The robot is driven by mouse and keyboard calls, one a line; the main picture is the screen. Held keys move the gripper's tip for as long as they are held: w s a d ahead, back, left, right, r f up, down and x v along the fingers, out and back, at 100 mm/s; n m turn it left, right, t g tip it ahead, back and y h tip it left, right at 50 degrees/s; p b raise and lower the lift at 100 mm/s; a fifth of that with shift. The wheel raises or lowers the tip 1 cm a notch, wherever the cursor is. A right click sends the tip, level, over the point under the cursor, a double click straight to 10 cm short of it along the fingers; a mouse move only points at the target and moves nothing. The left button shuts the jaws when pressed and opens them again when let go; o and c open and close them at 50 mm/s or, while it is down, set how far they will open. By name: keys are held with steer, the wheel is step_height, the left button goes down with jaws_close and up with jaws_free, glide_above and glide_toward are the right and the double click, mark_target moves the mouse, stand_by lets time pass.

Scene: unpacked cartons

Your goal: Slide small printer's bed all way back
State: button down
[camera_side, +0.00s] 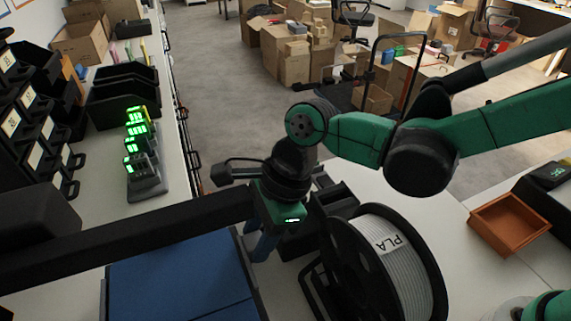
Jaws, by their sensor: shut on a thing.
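The printer's blue bed (180,283) lies flat at the lower left, cut off by the bottom of the picture. A thick black printer beam (110,232) crosses above its far side. My gripper (264,245) points down at the bed's far right corner, just past the end of the beam. Its blue-grey fingers are shut on the bed's edge. The exact contact is partly hidden by the gripper body and dark printer parts.
A black spool of grey filament marked PLA (385,270) stands close to the right of my gripper. An orange tray (509,223) sits farther right on the white table. Chargers with green displays (141,150) stand on the left bench. Cartons (290,55) fill the floor behind.

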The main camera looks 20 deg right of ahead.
steer(key=s, duration=0.6)
steer(key=shift+s, duration=0.35)
steer(key=shift+c, duration=2.2)
jaws_free()
